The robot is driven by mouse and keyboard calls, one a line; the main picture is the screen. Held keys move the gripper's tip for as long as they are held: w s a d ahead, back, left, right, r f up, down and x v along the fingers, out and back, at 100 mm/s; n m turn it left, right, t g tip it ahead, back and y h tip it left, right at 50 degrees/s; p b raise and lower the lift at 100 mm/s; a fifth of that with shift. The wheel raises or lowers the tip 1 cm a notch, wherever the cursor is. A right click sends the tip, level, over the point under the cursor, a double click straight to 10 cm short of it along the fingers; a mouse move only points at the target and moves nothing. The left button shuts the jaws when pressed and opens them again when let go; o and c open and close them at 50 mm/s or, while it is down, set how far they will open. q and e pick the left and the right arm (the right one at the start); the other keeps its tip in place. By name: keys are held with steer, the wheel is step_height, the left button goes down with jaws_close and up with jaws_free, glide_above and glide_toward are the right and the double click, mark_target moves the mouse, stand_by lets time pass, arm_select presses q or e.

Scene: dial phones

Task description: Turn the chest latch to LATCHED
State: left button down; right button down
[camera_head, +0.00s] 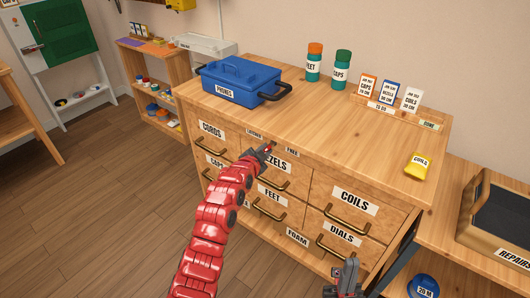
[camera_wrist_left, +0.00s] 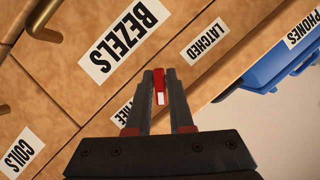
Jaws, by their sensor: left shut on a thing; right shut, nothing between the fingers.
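The chest latch is a small red lever with a white end (camera_wrist_left: 159,86), on the chest's front rail between the LATCHED label (camera_wrist_left: 205,40) and the FREE label (camera_wrist_left: 122,120). My left gripper (camera_wrist_left: 160,76) is shut on the lever in the left wrist view. In the head view my left gripper (camera_head: 268,149) covers most of the latch, below the LATCHED label (camera_head: 254,135) and left of the FREE label (camera_head: 292,152). I cannot tell which label the lever points to. My right gripper (camera_head: 346,268) is shut and empty, low in front of the DIALS drawer.
The wooden chest (camera_head: 300,115) has labelled drawers with protruding brass handles. A REPAIRS tray (camera_head: 500,230) stands at right. The middle top is clear.

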arm_select(q)
steer(key=shift+a+f+n+g+h+b, duration=0.1)
steer(key=shift+n+g+h+b, duration=0.3)
steer(key=shift+n+b, duration=0.45)
steer(key=shift+n+g+h+b, duration=0.4)
steer(key=shift+n+g+b, duration=0.1)
steer(key=shift+n, duration=0.55)
steer(key=shift+n+g+h, duration=0.3)
steer(key=shift+n, duration=0.2)
steer(key=shift+n+h+b, duration=0.4)
steer(key=shift+n+b, duration=0.1)
steer(key=shift+n, duration=0.1)
steer(key=shift+n+g+h+b, duration=0.6)
steer(key=shift+n+g+h, duration=0.15)
steer(key=shift+n, duration=0.45)
steer(key=shift+s+n+h+b, duration=0.1)
steer(key=shift+n+h+b, duration=0.6)
steer(key=shift+n, duration=0.5)
steer(key=shift+d+n, duration=0.2)
steer(key=shift+n, duration=0.1)
steer(key=shift+g+h, duration=0.25)
